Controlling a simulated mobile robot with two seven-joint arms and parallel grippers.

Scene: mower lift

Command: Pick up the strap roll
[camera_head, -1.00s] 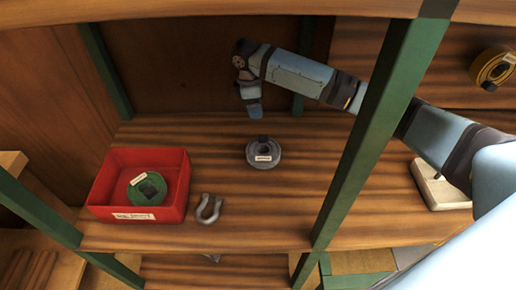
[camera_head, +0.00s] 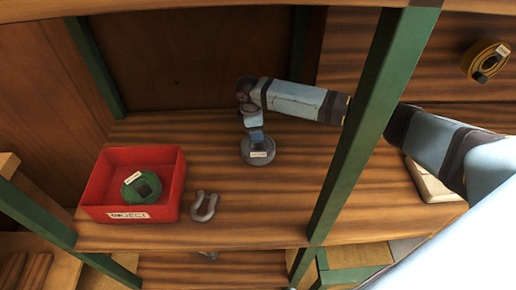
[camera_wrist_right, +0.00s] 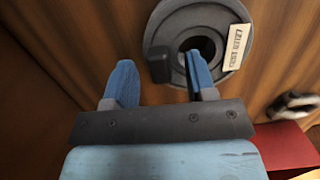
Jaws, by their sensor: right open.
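A grey strap roll (camera_head: 256,158) with a white label lies flat on the wooden shelf. It also shows in the right wrist view (camera_wrist_right: 222,20), with a dark tab on its rim. My right gripper (camera_head: 257,140) is over the roll, pointing down, and hides part of its top. In the right wrist view the open gripper (camera_wrist_right: 161,75) has one blue finger across the roll's centre hole and the other left of the rim. I cannot tell whether a finger is inside the hole. The left gripper is not in view.
A red bin (camera_head: 95,187) holds a green roll (camera_head: 140,187). A grey shackle (camera_head: 204,206) lies between bin and grey roll. A green post (camera_head: 360,130) stands in front of my right arm. A yellow roll (camera_head: 484,62) is at the upper right.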

